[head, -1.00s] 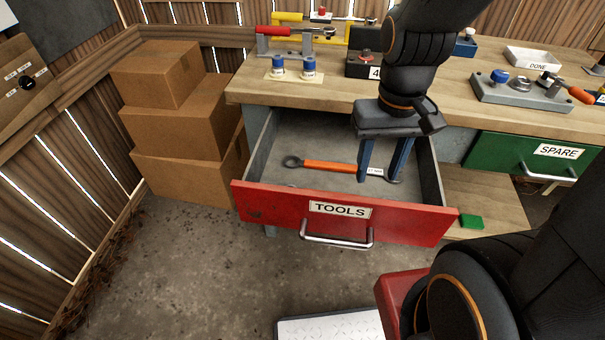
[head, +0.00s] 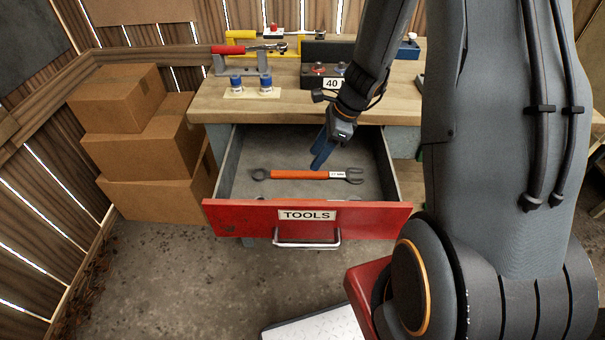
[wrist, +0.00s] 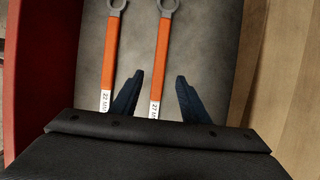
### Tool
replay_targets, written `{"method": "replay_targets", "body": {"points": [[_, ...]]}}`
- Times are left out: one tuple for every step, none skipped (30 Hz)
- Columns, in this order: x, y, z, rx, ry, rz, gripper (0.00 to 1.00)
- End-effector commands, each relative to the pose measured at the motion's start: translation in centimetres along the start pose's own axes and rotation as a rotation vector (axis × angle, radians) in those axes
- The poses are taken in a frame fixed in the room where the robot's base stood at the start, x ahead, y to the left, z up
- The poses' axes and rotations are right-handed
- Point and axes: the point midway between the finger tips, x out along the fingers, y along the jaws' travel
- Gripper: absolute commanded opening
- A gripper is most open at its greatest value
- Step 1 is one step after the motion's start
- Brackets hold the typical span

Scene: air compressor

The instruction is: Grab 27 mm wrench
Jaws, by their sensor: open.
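The 27 mm wrench (head: 290,174) lies flat in the open drawer (head: 236,216), with an orange handle and grey ends. In the wrist view the 27 mm wrench (wrist: 160,60) carries a white label reading 27 MM. My gripper (head: 318,162) is open above it; in the wrist view my gripper (wrist: 157,82) has its blue fingers on either side of the handle near the label. A gap shows between each finger and the handle. The wrench's labelled end is partly hidden by my gripper body in the wrist view.
A second orange wrench (wrist: 111,50), labelled 22 MM, lies parallel, nearer the drawer front, and is mostly hidden in the head view. The workbench top (head: 225,105) overhangs the drawer's back. Cardboard boxes (head: 150,145) stand to the left.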

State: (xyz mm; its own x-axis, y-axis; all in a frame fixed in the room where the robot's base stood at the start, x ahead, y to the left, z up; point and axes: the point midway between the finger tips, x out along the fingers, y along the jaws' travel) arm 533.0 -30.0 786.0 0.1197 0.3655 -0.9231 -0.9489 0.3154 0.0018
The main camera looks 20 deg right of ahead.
Motion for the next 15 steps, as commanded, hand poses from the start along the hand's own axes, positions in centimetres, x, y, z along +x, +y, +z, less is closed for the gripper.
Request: {"method": "replay_targets", "body": {"points": [[0.7, 0.1, 0.0, 0.0, 0.001, 0.002, 0.41], [1.0, 0.1, 0.0, -0.001, 0.001, 0.002, 0.41], [1.4, 0.1, 0.0, -0.002, 0.001, 0.002, 0.41], [1.6, 0.1, 0.0, -0.003, 0.002, 0.002, 0.41], [1.9, 0.1, 0.1, -0.003, 0.002, 0.002, 0.41], [2.2, 0.1, 0.2, -0.004, 0.001, 0.002, 0.41], [2.5, 0.1, 0.3, -0.005, 0.001, 0.003, 0.41], [2.9, 0.2, 0.3, -0.005, 0.002, 0.004, 0.41], [3.4, 0.2, 0.4, -0.004, 0.002, 0.004, 0.41], [3.9, 0.2, 0.5, -0.005, 0.003, 0.004, 0.41], [4.3, 0.2, 0.6, -0.004, 0.002, 0.004, 0.41], [4.8, 0.2, 0.7, -0.006, 0.002, 0.004, 0.41], [5.3, 0.2, 0.7, -0.005, 0.002, 0.004, 0.41], [5.6, 0.2, 0.7, -0.005, 0.002, 0.004, 0.41], [6.0, 0.1, 0.7, -0.006, 0.002, 0.002, 0.41]]}}
